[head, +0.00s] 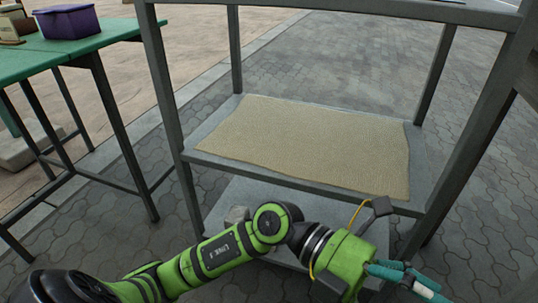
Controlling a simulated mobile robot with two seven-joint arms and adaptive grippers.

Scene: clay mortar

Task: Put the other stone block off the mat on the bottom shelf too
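A beige mat (310,140) lies bare on the upper of the two visible decks of a grey metal rack. Below it is the bottom shelf (232,193), largely hidden by the deck above and my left arm. A small grey lump (237,214), perhaps a stone block, shows on the bottom shelf just behind my arm. No other stone block can be made out. My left arm crosses the front of the rack, and its gripper (408,279), with teal parts, is at the lower right, by the rack's front right leg. Its opening is unclear. My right gripper is out of view.
A green table (80,42) stands at the left with a purple bin (68,21) and small items on it. Pale slabs (20,152) lie on the ground beneath it. The rack's legs and top bar frame the mat. Grey paving surrounds the rack.

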